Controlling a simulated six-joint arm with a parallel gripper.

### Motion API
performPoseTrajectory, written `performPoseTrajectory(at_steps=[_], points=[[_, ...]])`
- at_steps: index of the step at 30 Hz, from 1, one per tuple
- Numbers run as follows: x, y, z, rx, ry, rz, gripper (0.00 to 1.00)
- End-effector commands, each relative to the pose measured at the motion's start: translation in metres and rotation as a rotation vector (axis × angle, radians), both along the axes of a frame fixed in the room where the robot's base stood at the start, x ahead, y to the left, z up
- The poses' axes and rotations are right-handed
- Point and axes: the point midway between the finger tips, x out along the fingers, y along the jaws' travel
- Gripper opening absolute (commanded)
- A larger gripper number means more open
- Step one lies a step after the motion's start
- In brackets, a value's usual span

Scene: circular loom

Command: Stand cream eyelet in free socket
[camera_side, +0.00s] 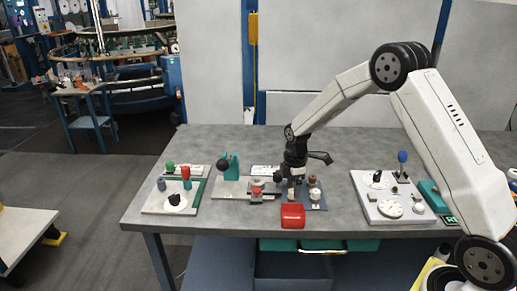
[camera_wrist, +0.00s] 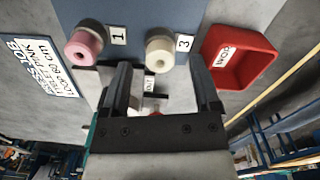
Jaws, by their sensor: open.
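The cream eyelet (camera_wrist: 158,50) stands at the label 3 on a blue-grey plate (camera_wrist: 140,12). In the side view a pale piece (camera_side: 315,194) on that plate appears to be it. My gripper (camera_wrist: 160,68) is open and empty; in the wrist view the eyelet shows between the fingertips, nearer the right finger's side than the pink one. I cannot tell how far it is from them. A pink eyelet (camera_wrist: 84,48) stands at label 1, left of the left finger. In the side view my gripper (camera_side: 296,188) is low over the plate. No free socket can be made out.
A red tray (camera_wrist: 235,58) lies beside the plate, at the table's front edge in the side view (camera_side: 292,215). A label card (camera_wrist: 38,65) lies at left in the wrist view. Boards with parts stand left (camera_side: 152,208) and right (camera_side: 364,206).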

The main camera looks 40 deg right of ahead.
Motion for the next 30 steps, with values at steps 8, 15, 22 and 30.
performPoseTrajectory(at_steps=[8, 15, 22, 30], points=[[0.001, 0.0, 0.036, -0.001, -0.004, 0.0, 0.8], [0.0, 0.0, 0.06, 0.0, -0.002, 0.0, 0.8], [0.0, 0.0, 0.065, 0.0, 0.0, 0.0, 0.8], [0.0, 0.0, 0.065, 0.0, 0.0, 0.0, 0.8]])
